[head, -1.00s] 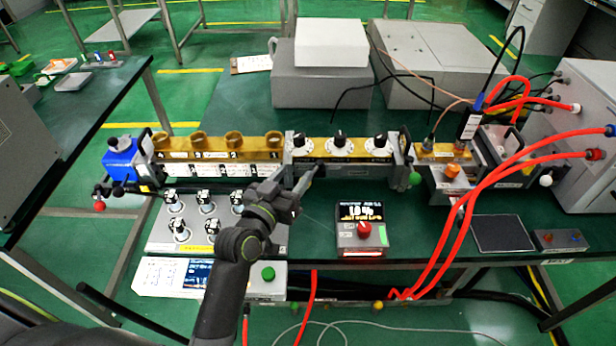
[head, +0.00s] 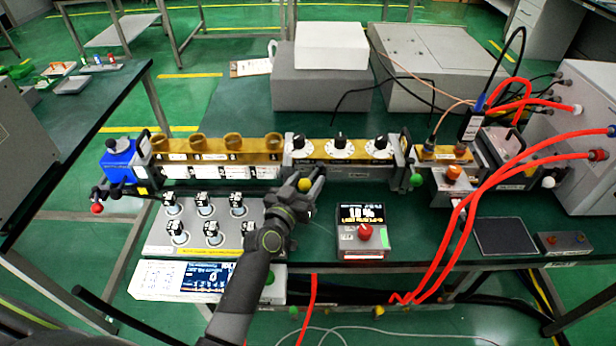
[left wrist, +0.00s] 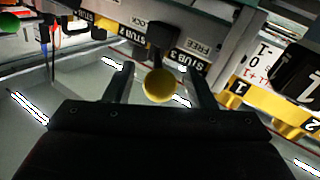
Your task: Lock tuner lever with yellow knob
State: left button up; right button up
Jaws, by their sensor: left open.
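The yellow knob (head: 305,185) is a small ball at the front of the brass and grey tuner bar (head: 352,171), below the black dials. It also shows in the left wrist view (left wrist: 159,86). My left gripper (head: 310,178) is open, with one finger on each side of the knob. In the left wrist view, a gap shows between the knob and the fingers (left wrist: 162,80). A black block (left wrist: 162,36) sits above the knob, near the labels STUB 2, STUB 3, FREE and a partly hidden LOCK. My right gripper is not in view.
A small display box with a red knob (head: 365,236) stands right of my left arm. A panel of several knobs (head: 190,235) lies left of it. Red cables (head: 450,240) arch over the bench at the right. A green knob (head: 416,180) sits at the bar's right end.

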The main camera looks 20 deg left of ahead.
pick_arm(q)
jog(key=shift+w+d, duration=0.1)
jog(key=shift+w, duration=0.5)
jog(key=shift+c, duration=0.3)
grip_shut()
